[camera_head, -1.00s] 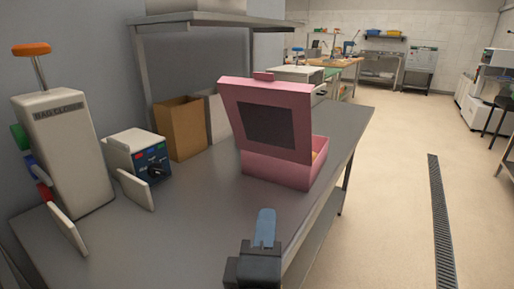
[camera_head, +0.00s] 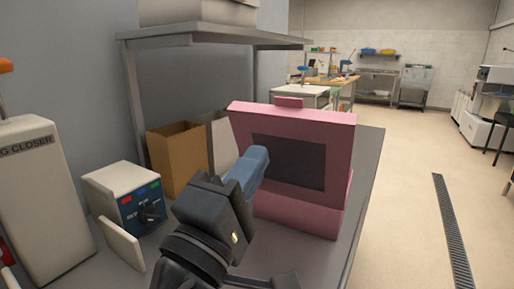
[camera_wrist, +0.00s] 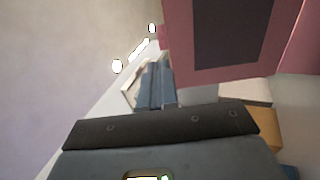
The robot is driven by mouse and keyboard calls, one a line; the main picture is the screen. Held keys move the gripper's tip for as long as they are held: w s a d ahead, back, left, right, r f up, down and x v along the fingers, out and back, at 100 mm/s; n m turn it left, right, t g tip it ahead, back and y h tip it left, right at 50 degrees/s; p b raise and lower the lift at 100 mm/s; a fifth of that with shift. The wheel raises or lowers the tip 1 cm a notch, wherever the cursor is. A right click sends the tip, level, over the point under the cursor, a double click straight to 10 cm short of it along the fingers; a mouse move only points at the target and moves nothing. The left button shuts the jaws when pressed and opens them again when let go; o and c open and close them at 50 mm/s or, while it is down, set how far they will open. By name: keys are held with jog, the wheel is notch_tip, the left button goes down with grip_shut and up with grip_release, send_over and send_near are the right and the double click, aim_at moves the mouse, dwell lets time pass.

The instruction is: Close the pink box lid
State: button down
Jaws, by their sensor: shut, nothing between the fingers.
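The pink box (camera_head: 300,213) stands on the steel table. Its lid (camera_head: 338,130), with a dark panel on its face and a small tab on top, stands raised and faces me. In the wrist view the lid (camera_wrist: 178,50) fills the upper right. My gripper (camera_head: 250,165) is shut and empty, at the lid's left part in the head view; I cannot tell whether it touches. Its blue-grey fingers (camera_wrist: 155,85) also show in the wrist view, just left of the lid. The inside of the box is hidden.
A brown paper bag (camera_head: 178,160) and a paler bag stand behind the box. A white control box (camera_head: 125,195) and a bag closer (camera_head: 40,190) are at left. A shelf (camera_head: 205,36) overhangs the table's back. The table's right edge borders open floor (camera_head: 410,220).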

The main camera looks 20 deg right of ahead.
aim_at(292, 101)
jog(key=p+x, duration=0.2)
jog(key=x, duration=1)
jog(key=shift+w+d, duration=0.1)
jog(key=shift+d, duration=0.05)
jog(key=shift+r+p, duration=0.1)
jog(key=shift+p, duration=0.25)
